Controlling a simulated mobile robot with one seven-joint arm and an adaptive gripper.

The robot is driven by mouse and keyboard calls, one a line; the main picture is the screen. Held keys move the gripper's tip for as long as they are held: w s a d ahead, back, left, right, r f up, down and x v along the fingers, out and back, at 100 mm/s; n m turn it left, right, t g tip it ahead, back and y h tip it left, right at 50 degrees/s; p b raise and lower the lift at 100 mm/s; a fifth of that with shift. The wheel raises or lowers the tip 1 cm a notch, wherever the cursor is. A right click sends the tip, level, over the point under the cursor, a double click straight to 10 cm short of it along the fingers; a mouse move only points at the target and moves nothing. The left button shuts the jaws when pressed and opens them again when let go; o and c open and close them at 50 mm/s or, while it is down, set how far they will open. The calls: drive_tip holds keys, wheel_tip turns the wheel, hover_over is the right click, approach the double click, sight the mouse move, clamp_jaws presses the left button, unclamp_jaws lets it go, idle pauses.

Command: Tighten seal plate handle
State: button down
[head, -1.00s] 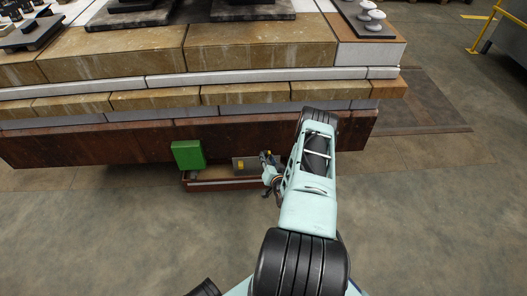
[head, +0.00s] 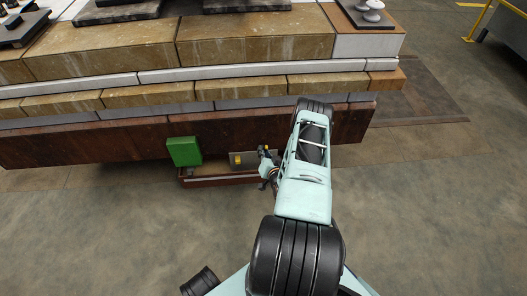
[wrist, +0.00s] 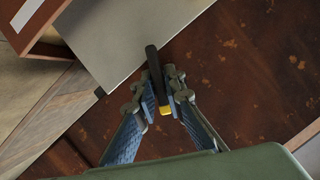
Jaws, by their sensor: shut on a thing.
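The seal plate handle (wrist: 155,72) is a dark bar with a yellow end, seen in the wrist view against a flat grey plate (wrist: 118,32). My gripper (wrist: 163,92) has its two fingers closed around the handle, one on each side, with the yellow end showing between them. In the head view the grey plate (head: 250,156) sits in a low rust-brown tray, with a small yellow part (head: 238,160) on its left. My gripper (head: 267,169) is at the plate's right end, and my wrist hides part of the contact there.
A green box (head: 184,152) stands at the tray's left end. The rusty tray rim (head: 222,182) juts from under a large layered base, whose rusty beam (head: 90,142) runs behind. White insulators (head: 372,10) stand on top. The floor in front is clear.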

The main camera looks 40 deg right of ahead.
drive_tip(key=shift+m, duration=0.3)
drive_tip(key=shift+s+d+f+m+t+y, duration=0.1)
drive_tip(key=shift+m+t+y, duration=0.2)
drive_tip(key=shift+m, duration=0.2)
drive_tip(key=shift+d+m+t+y, duration=0.1)
drive_tip(key=shift+m+t+y, duration=0.15)
drive_tip(key=shift+m, duration=0.25)
drive_tip(key=shift+m+t+y, duration=0.35)
drive_tip(key=shift+m+t, duration=0.2)
drive_tip(key=shift+m, duration=0.45)
drive_tip(key=m+t, duration=0.1)
drive_tip(key=m, duration=0.1)
drive_tip(key=shift+f+m, duration=0.15)
drive_tip(key=shift+m, duration=0.15)
drive_tip(key=shift+m+t, duration=0.7)
drive_tip(key=shift+m, duration=0.4)
drive_tip(key=shift+d+m, duration=0.1)
drive_tip(key=shift+m, duration=0.3)
drive_tip(key=c, duration=2)
unclamp_jaws()
drive_tip(key=shift+c, duration=0.2)
drive_tip(key=shift+n, duration=0.3)
